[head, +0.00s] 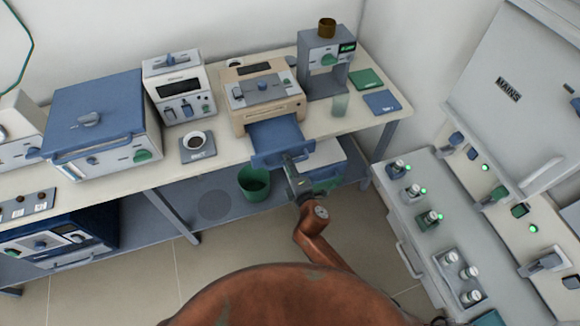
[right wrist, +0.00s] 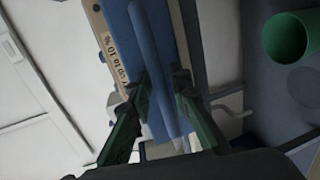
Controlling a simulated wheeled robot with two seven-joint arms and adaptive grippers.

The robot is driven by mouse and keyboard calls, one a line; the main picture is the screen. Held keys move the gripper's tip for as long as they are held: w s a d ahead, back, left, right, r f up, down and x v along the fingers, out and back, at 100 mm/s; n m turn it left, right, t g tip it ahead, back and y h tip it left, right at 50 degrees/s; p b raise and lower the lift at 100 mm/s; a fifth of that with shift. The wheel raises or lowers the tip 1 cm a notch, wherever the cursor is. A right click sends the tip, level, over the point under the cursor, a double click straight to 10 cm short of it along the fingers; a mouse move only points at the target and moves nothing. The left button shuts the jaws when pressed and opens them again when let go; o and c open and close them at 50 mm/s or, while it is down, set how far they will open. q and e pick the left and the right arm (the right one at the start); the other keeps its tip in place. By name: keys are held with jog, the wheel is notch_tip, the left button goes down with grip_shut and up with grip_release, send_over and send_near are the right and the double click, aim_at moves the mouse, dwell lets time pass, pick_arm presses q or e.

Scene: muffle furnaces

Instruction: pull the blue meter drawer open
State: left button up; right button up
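The meter is a beige box (head: 262,90) on the bench, with a grey and blue top. Its blue drawer (head: 277,132) stands out from the front, over the bench edge. My right gripper (head: 290,163) is at the drawer's front. In the right wrist view, the green fingers (right wrist: 163,85) lie on either side of the blue handle (right wrist: 150,50) and appear closed on it. The fingers partly hide the handle. My left gripper is not in view.
A dark-filled cup (head: 196,140) sits on the bench beside the meter. A grey stand (head: 327,62) is right of it. A control console (head: 440,225) bounds the right side.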

jog(key=v, duration=1.2)
